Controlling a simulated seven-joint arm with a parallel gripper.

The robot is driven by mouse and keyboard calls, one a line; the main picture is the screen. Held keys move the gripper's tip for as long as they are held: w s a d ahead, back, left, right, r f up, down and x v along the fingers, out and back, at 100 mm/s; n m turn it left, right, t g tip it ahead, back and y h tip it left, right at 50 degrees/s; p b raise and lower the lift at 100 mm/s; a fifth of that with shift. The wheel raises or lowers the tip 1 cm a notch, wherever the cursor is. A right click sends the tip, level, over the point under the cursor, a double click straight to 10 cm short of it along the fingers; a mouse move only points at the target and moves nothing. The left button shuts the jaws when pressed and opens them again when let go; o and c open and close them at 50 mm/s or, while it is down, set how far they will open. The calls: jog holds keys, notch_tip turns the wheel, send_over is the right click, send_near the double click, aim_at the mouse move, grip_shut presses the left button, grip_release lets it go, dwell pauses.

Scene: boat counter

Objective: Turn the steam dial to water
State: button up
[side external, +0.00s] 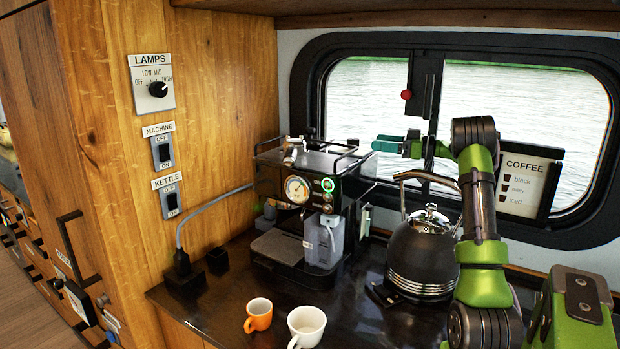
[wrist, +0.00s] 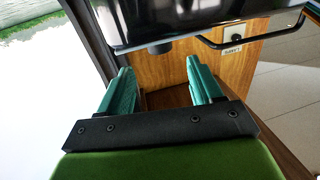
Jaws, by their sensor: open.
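The black coffee machine (side external: 283,228) stands on the counter against the wooden wall, with a round gauge (side external: 297,189) and a lit green button (side external: 328,184) on its front. I cannot pick out which part is the steam dial or read its setting. My gripper (side external: 382,144) is open and empty, its teal fingers pointing left, above and right of the machine by the window. In the wrist view my gripper (wrist: 158,68) has its fingers spread apart. A dark shiny body (wrist: 185,18) with a short dark round stub (wrist: 158,48) lies beyond the fingertips, with nothing between them.
A black kettle (side external: 422,252) stands right of the machine, below my arm. An orange cup (side external: 259,314) and a white cup (side external: 306,325) stand at the counter's front. A clear water container (side external: 323,240) is at the machine's front. The window frame (side external: 312,85) is close behind.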

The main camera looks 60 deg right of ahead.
aim_at(359, 140)
jog(key=w, duration=0.3)
jog(key=w+a, duration=0.1)
jog(key=w, duration=0.3)
jog(key=shift+a, duration=0.2)
jog(key=c, duration=1.1)
jog(key=shift+o, duration=0.2)
jog(key=shift+a+r+m+h, duration=0.15)
jog(key=shift+m+h, duration=0.35)
jog(key=shift+h, duration=0.25)
jog(key=shift+a+m+h, duration=0.1)
jog(key=shift+m+h, duration=0.4)
jog(key=shift+h, duration=0.25)
jog(key=shift+m+h, duration=0.5)
jog(key=shift+h, duration=0.3)
jog(key=o, duration=1.1)
jog(key=shift+c, duration=0.2)
